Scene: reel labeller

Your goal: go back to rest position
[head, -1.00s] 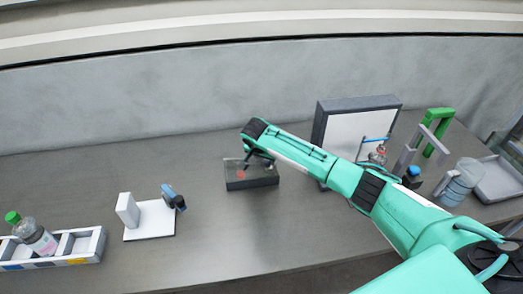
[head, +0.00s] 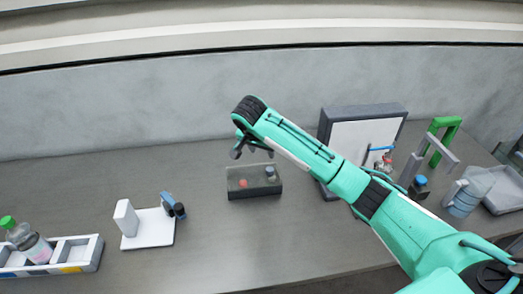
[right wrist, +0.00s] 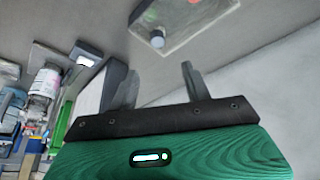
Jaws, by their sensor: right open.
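My right gripper (head: 252,150) is raised above the table, just behind and above a small dark tray (head: 254,189). In the right wrist view its two fingers (right wrist: 158,88) stand apart with nothing between them. The tray holds a reddish item (head: 243,184) and a small vial with a blue-grey cap (head: 270,172). The tray also shows at the top of the right wrist view (right wrist: 185,38), apart from the fingers. My left gripper is not in view.
A white stand (head: 148,228) with a blue device and a rack (head: 95,254) with a green-capped bottle (head: 28,242) are at left. A framed panel (head: 350,130), green frame (head: 443,140), jug (head: 462,198) and grey tray (head: 503,190) are at right. The front middle table is clear.

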